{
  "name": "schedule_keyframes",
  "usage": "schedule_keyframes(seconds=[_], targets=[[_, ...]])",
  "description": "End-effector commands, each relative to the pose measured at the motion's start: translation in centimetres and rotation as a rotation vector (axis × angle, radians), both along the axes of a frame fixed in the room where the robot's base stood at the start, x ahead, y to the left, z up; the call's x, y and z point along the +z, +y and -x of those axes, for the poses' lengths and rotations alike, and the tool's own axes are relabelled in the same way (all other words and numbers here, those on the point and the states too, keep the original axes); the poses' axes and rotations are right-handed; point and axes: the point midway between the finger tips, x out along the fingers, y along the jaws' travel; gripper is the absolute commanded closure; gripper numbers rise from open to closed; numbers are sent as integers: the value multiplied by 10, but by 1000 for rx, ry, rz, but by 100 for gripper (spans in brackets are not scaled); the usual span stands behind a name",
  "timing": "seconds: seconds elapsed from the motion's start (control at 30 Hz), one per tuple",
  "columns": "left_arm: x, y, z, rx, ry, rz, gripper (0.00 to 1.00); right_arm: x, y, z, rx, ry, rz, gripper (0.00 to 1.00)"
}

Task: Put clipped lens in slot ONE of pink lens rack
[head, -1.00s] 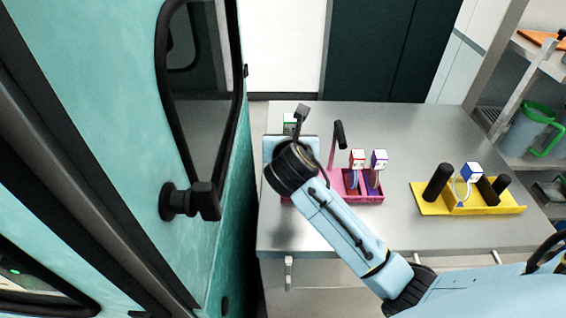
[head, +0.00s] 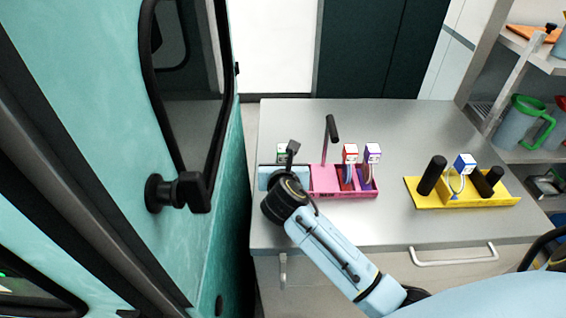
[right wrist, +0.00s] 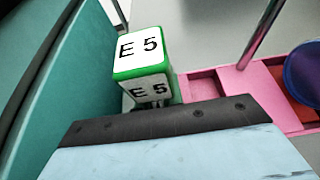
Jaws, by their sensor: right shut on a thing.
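The pink lens rack (head: 345,192) lies on the grey table, with a pink post and dark handle at its back. A lens with a red-edged tag (head: 350,153) and one with a purple-edged tag (head: 372,152) stand in its middle and right parts. My right gripper (head: 280,166) is shut on the clipped lens, whose white and green tag (right wrist: 140,50) reads E 5. The tag also shows in the head view, at the rack's left end. The lens itself and the fingertips are hidden by my gripper. An empty pink compartment (right wrist: 204,87) shows beside the tag. My left gripper is out of view.
A yellow rack (head: 425,200) with dark cylinders and a blue-tagged lens (head: 464,163) lies to the right. A teal cabinet wall (head: 228,190) with a black knob (head: 180,192) stands close on the left. The table between the racks is clear.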

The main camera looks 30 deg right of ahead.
Motion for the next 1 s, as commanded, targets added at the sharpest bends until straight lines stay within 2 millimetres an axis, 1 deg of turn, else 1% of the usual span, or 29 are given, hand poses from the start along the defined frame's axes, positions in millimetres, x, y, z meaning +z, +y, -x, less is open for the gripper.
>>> schedule_keyframes(seconds=[0.03,0.07,0.1,0.2,0.23,0.47,0.57,0.63,0.77,1.0], targets=[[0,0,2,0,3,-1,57,-2,0,0,1,1,2,100],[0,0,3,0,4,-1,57,-2,0,0,1,2,1,90],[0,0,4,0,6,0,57,-2,0,0,1,1,2,85],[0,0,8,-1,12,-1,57,-2,0,0,0,0,1,72],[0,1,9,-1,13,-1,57,-2,0,0,0,0,1,69],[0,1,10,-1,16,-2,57,-2,0,0,0,0,1,69],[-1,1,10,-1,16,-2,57,2,0,0,0,-1,0,69],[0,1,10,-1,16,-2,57,4,3,5,1,0,0,69],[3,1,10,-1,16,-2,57,13,12,24,3,0,0,69],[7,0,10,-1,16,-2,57,33,33,68,3,0,0,69]])
